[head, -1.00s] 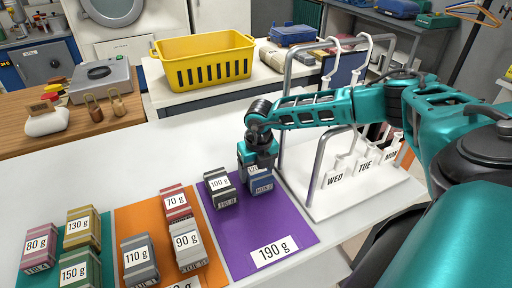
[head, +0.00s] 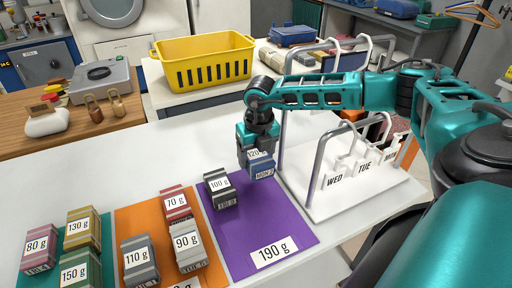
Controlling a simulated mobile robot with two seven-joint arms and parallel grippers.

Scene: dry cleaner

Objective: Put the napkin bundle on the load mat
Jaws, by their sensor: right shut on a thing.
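My right gripper (head: 257,146) is shut on a blue-grey napkin bundle (head: 262,166) with a partly hidden 120 g label on top. The bundle is upright over the back right part of the purple mat (head: 240,238), seemingly a little above it. The purple mat carries a 190 g card (head: 274,252) at its front edge. A dark grey 100 g bundle (head: 221,190) stands on this mat, left of the held one. An orange mat (head: 152,215) and a teal mat (head: 106,266) lie to the left. No mat is marked as the load mat. My left gripper is out of view.
The 70 g (head: 176,203), 90 g (head: 188,248) and 110 g (head: 139,258) bundles stand on the orange mat. Several bundles, including the 80 g one (head: 38,246), stand at the left. A white rack (head: 360,185) with day labels and grey hoops is close on the right.

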